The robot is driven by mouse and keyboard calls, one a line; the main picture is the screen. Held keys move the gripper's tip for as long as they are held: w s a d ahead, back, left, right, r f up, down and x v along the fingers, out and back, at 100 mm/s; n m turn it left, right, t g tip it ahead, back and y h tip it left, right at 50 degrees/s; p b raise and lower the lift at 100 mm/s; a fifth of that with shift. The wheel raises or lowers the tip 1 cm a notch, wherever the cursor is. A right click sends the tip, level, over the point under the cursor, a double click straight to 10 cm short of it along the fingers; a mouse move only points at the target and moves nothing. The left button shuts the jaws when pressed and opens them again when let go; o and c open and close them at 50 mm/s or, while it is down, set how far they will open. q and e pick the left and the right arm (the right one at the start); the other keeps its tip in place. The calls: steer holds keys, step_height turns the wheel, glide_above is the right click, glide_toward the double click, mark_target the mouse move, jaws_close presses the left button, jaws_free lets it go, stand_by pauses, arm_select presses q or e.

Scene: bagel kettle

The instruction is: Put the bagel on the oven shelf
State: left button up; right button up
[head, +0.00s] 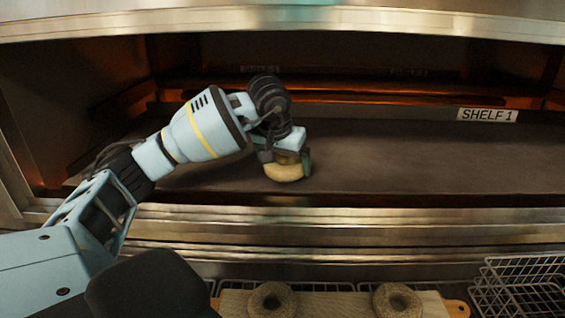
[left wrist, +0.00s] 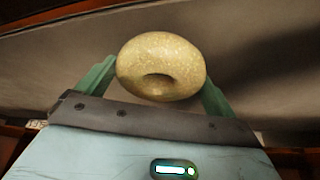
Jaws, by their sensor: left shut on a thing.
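My left gripper (head: 287,160) reaches into the oven from the left and is shut on a pale bagel (head: 287,173). In the left wrist view the bagel (left wrist: 160,66) sits between the two green fingers of the left gripper (left wrist: 158,78). The bagel is over the front-middle part of the dark oven shelf (head: 400,165). I cannot tell whether it touches the shelf or hangs just above it. A "SHELF 1" label (head: 487,115) is at the back right. My right gripper is not in view.
Below the oven, a wooden board (head: 335,304) carries two more bagels, one on the left (head: 271,300) and one on the right (head: 397,300). A wire basket (head: 520,285) stands at the lower right. The metal front edge (head: 400,218) borders the shelf. The shelf's right side is clear.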

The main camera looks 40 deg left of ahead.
mark_target(280, 167)
arm_select(q)
steer(key=shift+f, duration=0.15)
steer(key=shift+f, duration=0.15)
steer(key=o, duration=0.7)
steer(key=shift+s+d+r, duration=0.1)
steer(key=shift+s+r, duration=0.05)
steer(key=shift+r, duration=0.5)
steer(key=v, duration=0.6)
steer(key=shift+s+r, duration=0.15)
steer(key=shift+r, duration=0.05)
